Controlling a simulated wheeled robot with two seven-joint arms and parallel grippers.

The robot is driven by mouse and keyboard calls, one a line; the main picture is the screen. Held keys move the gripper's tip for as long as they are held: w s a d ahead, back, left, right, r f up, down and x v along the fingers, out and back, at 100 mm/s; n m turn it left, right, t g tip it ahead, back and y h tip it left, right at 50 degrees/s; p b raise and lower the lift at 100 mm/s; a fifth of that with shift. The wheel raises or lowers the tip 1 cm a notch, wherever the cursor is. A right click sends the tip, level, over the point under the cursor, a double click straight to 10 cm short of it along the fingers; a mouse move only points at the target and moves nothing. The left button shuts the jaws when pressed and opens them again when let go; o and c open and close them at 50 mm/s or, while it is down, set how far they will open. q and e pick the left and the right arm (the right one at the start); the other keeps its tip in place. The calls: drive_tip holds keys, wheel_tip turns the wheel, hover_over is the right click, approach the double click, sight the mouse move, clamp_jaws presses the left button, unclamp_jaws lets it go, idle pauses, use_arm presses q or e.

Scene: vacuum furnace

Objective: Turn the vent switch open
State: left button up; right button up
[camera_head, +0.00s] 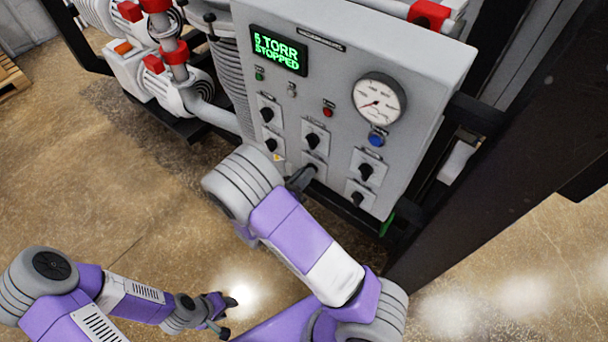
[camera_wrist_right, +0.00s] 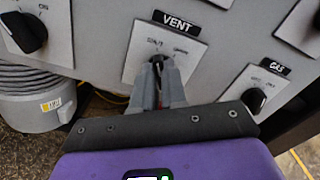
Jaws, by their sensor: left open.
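The vent switch (camera_wrist_right: 157,67) is a dark knob on a white plate under a VENT label in the right wrist view. In the head view its plate (camera_head: 315,160) is in the bottom row of the control panel, partly hidden by my right gripper. My right gripper (camera_head: 303,178) is at the switch; in the wrist view its grey fingers (camera_wrist_right: 159,85) stand close together on both sides of the knob and look shut on it. The fingers hide much of the knob, so its exact angle is unclear. My left gripper (camera_head: 229,317) is open and empty, low over the floor.
The panel (camera_head: 330,70) has a display (camera_head: 279,50) reading 5 TORR STOPPED, a round gauge (camera_head: 379,101) and several other knobs. The GAS switch (camera_wrist_right: 254,98) is close on the right in the wrist view. Pumps and pipes (camera_head: 170,60) stand left. A dark post (camera_head: 490,190) stands right.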

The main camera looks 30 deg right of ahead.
clamp_jaws()
drive_tip(key=m+b, duration=0.5)
drive_tip(key=m, duration=0.6)
drive_tip(key=shift+s+m+b, duration=0.15)
drive_tip(key=shift+m+b, duration=0.15)
drive_tip(key=shift+m, duration=0.1)
idle(0.4)
drive_tip(key=o, duration=0.5)
unclamp_jaws()
drive_tip(key=shift+o, duration=0.2)
